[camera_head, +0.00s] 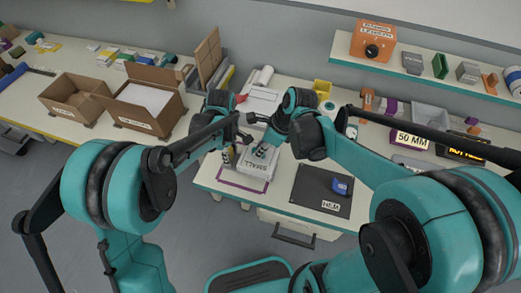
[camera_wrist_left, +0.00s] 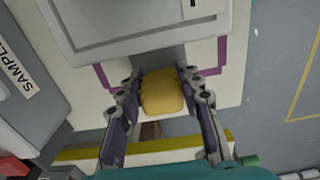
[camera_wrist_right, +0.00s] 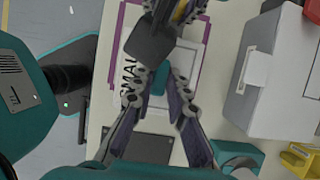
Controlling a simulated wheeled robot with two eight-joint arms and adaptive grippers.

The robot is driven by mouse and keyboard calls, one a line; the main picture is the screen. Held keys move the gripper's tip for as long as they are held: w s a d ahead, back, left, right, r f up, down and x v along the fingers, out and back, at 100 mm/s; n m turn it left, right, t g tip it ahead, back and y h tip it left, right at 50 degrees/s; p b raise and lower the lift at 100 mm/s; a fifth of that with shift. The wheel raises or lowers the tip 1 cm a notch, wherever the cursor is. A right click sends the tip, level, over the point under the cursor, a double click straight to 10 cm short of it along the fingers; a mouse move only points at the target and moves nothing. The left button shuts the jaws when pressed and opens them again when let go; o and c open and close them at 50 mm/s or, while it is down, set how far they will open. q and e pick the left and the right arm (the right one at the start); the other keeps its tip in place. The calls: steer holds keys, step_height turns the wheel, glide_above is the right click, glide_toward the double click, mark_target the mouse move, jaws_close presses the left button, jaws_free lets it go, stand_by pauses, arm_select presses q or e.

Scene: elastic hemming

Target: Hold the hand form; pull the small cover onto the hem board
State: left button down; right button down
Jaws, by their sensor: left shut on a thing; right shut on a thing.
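A yellow block (camera_wrist_left: 162,93), apparently the hand form's grip, is between the fingertips of my left gripper (camera_wrist_left: 158,88). A dark grey paddle (camera_wrist_right: 150,42) with a yellow part shows in the right wrist view, over the white piece. The white piece marked SMALL (camera_head: 262,165) lies inside a purple outline and also shows in the right wrist view (camera_wrist_right: 138,62). My right gripper (camera_wrist_right: 157,90) is shut on a small teal part (camera_wrist_right: 158,80) above that white piece; whether this belongs to the cover I cannot tell. The black hem board (camera_head: 310,180) lies to the right, flat on the bench.
A blue object (camera_head: 342,185) rests on the hem board. Open cardboard boxes (camera_head: 148,98) stand on the left bench. A purple 50 MM block (camera_head: 411,139) and other blocks stand at the back right. A shelf (camera_head: 430,77) overhangs the bench. A grey case (camera_wrist_right: 265,75) stands beside the white piece.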

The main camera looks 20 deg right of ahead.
steer(key=shift+r, duration=1.45)
steer(key=shift+r, duration=0.1)
steer(key=shift+a+r, duration=0.1)
steer(key=shift+r, duration=1.85)
steer(key=shift+w+r, duration=0.1)
